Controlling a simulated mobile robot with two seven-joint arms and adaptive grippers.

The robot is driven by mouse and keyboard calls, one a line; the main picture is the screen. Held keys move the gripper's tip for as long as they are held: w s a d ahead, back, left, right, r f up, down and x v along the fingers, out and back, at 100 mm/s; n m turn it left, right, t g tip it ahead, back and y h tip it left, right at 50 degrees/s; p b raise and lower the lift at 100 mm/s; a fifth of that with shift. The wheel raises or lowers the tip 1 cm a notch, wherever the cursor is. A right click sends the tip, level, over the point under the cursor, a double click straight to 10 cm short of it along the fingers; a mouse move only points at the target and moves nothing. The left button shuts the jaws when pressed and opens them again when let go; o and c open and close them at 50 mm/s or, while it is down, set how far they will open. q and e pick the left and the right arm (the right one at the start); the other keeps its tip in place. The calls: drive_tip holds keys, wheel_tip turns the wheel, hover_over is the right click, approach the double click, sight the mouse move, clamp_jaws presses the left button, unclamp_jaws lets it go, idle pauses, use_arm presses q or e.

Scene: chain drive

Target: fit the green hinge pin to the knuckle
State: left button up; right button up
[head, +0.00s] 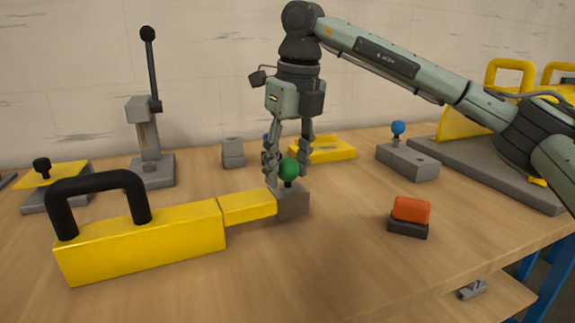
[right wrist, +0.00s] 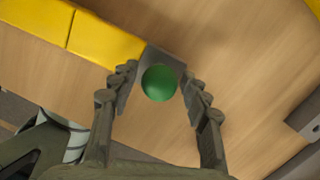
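The green hinge pin (head: 289,170) has a round green head on a short dark stem. It stands upright at the grey knuckle block (head: 292,204), at the right end of the yellow bar (head: 248,207). How deep the stem sits cannot be told. My right gripper (head: 287,170) points down over the pin with its fingers spread on either side of the green head. In the right wrist view, the green head (right wrist: 159,83) lies between the open fingertips with gaps on both sides. The knuckle block (right wrist: 163,59) is partly hidden beneath it. My left gripper is not in view.
A yellow body with a black handle (head: 100,182) is at the left front. A grey lever stand (head: 150,140) is behind it. An orange-topped block (head: 410,212) and a blue-knobbed grey block (head: 408,162) stand to the right. The front middle of the table is clear.

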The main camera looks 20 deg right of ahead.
drive_tip(key=shift+o, duration=0.4)
wheel_tip(320, 180, up, 12)
drive_tip(key=s, duration=0.1)
drive_tip(key=shift+s+d, duration=0.35)
drive_tip(key=shift+f, duration=0.1)
